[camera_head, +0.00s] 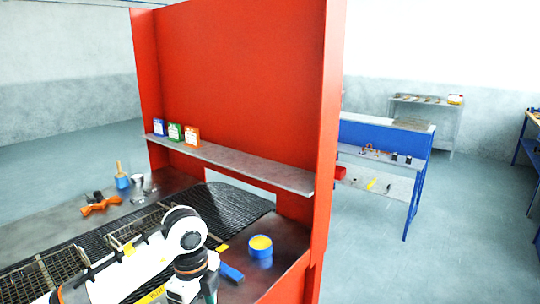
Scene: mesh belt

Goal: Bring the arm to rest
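One white arm of mine (150,262) comes in from the lower left. It reaches over the mesh belt to a rounded joint (184,229), then bends down toward the bottom edge. Its lower links (195,270) are cut off by the frame, and no gripper fingers show. I take it for my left arm, as it comes in from the left. My other arm does not show. The arm hides part of the dark mesh belt (232,203) and the bench behind it.
A blue tub with yellow contents (260,246) and a blue piece (231,272) are right of the arm. A red panel (235,75) with a shelf (240,168) of small boxes stands behind. Wire baskets (58,268), an orange object (100,205) and a blue pot (122,181) are left.

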